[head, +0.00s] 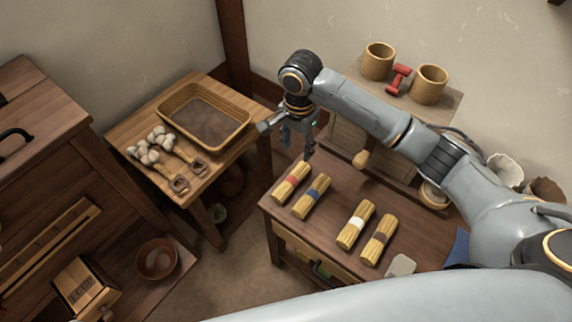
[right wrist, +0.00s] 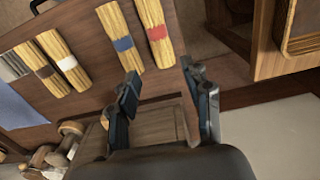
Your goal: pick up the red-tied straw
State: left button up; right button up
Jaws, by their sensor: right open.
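The red-tied straw bundle (head: 291,183) lies on the low wooden table at the left end of a row of straw bundles. In the right wrist view, the red-tied straw (right wrist: 155,32) lies ahead of the fingers, to the right of the blue-tied bundle. My right gripper (head: 297,149) is open and empty above the table's back edge, behind the red-tied straw. In the right wrist view its two fingers (right wrist: 165,95) are spread apart, with the straw beyond their tips and no contact visible. My left gripper is not in view.
Blue-tied (head: 311,196), white-tied (head: 356,225) and brown-tied (head: 379,239) bundles lie beside it on the table (head: 335,205). A side table (head: 200,180) holds a basket (head: 204,112) and garlic (head: 150,148). A cabinet with two tubs (head: 429,84) stands behind.

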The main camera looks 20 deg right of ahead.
send_over(296, 173)
jog(key=f, duration=0.7)
jog(key=shift+s+f, duration=0.35)
jog(key=shift+f+b, duration=0.25)
jog(key=shift+b, duration=0.05)
jog(key=shift+w+f, duration=0.15)
jog(key=shift+f, duration=0.75)
notch_tip(296, 173, down, 2)
jog(key=shift+w+f, duration=0.1)
jog(key=shift+f, duration=0.45)
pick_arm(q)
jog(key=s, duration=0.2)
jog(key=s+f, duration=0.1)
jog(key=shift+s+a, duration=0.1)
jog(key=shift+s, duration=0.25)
pick_arm(e)
jog(key=c, duration=0.9)
